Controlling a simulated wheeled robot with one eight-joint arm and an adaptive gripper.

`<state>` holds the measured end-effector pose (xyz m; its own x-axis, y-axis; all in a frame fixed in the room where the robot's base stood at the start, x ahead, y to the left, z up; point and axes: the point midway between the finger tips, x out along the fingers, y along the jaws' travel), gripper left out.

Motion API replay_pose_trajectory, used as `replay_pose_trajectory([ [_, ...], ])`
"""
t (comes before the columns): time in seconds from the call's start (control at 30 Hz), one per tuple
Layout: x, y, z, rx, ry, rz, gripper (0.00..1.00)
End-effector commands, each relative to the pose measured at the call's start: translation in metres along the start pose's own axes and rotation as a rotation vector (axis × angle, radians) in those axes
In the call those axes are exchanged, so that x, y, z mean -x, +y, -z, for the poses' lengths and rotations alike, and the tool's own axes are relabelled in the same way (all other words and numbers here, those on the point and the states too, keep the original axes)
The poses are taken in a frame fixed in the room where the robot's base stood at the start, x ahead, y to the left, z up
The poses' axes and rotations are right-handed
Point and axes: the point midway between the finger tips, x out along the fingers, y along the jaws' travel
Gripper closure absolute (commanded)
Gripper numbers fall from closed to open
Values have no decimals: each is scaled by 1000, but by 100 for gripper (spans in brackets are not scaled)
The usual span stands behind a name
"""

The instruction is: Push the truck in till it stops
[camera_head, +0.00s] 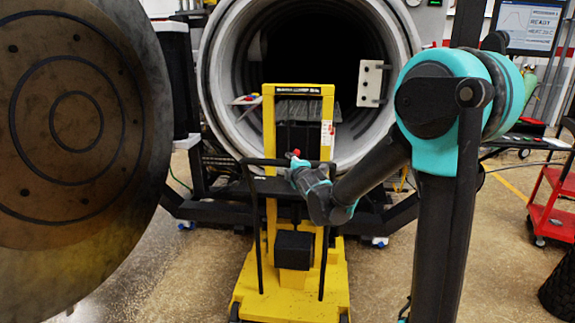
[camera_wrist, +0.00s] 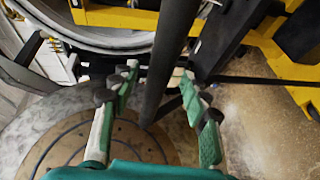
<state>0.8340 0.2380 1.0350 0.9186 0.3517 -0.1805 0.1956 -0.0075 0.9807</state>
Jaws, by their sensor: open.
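The yellow lift truck (camera_head: 251,285) stands upright in front of the round furnace mouth (camera_head: 213,75), with its mast (camera_head: 269,125) before the opening. A dark push handle (camera_head: 254,220) rises on its near side. My gripper (camera_head: 296,162) is at the top of this handle, in front of the mast. In the wrist view my gripper (camera_wrist: 158,80) is open, its green fingers spread on either side of a dark bar (camera_wrist: 172,45). I cannot tell whether the fingers touch the bar. Yellow truck parts (camera_wrist: 115,16) show at the top. The truck's far end is hidden.
The large round furnace door (camera_head: 75,240) hangs open at the left, close to the truck. A red cart (camera_head: 553,205) and a monitor (camera_head: 527,25) stand at the right. Dark support beams (camera_head: 380,218) run below the furnace. Bare floor (camera_head: 500,265) lies at the front right.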

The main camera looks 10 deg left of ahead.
Motion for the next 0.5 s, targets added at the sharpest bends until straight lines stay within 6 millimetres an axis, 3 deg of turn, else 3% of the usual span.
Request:
replay_pose_trajectory([
  [0.2, -24, 0, 0, 1, -1, 0, 54],
  [0.5, -31, 0, 0, 1, 0, 0, 54],
])
